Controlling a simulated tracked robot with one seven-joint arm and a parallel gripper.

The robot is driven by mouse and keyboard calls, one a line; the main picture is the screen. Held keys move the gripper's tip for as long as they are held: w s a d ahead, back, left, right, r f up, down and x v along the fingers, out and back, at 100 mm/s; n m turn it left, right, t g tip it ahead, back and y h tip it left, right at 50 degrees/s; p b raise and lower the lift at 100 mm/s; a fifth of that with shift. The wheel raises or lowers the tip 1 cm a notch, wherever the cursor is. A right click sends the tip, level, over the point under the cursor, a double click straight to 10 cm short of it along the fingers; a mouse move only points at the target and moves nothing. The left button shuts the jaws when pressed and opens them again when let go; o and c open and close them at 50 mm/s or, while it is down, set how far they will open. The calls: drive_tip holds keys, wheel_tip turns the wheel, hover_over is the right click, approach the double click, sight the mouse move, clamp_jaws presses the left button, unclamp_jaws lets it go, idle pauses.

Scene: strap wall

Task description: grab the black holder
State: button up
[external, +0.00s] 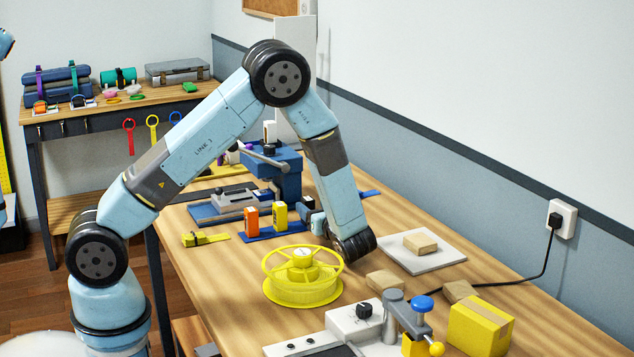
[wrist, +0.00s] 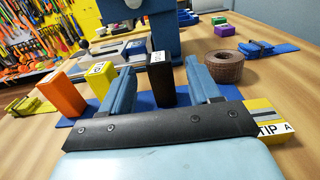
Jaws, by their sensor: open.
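The black holder (wrist: 160,82) is a small upright block with a white label on its top, on a blue mat (wrist: 62,123). In the wrist view it stands between the two blue fingers of my gripper (wrist: 159,68), with a visible gap on each side. The jaws are open and hold nothing. An orange holder (wrist: 65,95) and a yellow holder (wrist: 101,80) stand in the same row, left of the left finger.
A blue vise (external: 283,172) stands behind the row. A brown roll (wrist: 227,67) and a purple block (wrist: 225,30) lie to the right in the wrist view. A yellow spool (external: 302,277) sits in front of my gripper in the external view. Bare wood shows right of the mat.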

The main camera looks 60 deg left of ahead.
sight(305, 199)
drive_tip(key=a, duration=0.5)
drive_tip(key=shift+a, duration=0.4)
drive_tip(key=shift+c, duration=0.3)
drive_tip(key=c, duration=1.1)
